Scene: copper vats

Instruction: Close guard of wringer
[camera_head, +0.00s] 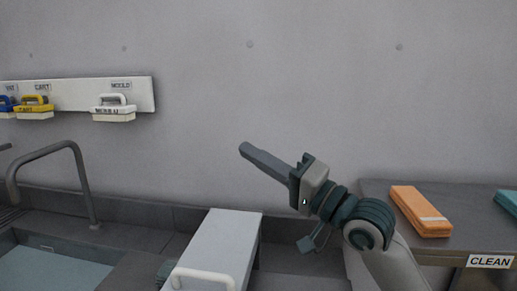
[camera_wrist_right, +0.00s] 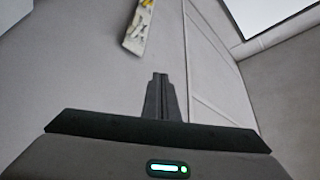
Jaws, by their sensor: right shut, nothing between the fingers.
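A pale grey box-like cover (camera_head: 222,240) with a white bar handle (camera_head: 204,277) stands at the bottom middle of the head view. It looks like the wringer's guard, but its lower part is cut off by the frame. I cannot tell how far it is open. My right gripper (camera_head: 245,150) is shut and empty. It is raised in front of the wall, above and to the right of the cover, and appears apart from it. Its closed fingers (camera_wrist_right: 160,78) also show in the right wrist view, with nothing between them. My left gripper is out of view.
A sink basin (camera_head: 50,268) with a bent tap (camera_head: 72,150) is at the left. A wall rail (camera_head: 142,93) holds labelled, handled brushes. A dark table (camera_head: 455,235) marked CLEAN at the right carries an orange block (camera_head: 418,208) and a teal one (camera_head: 507,201).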

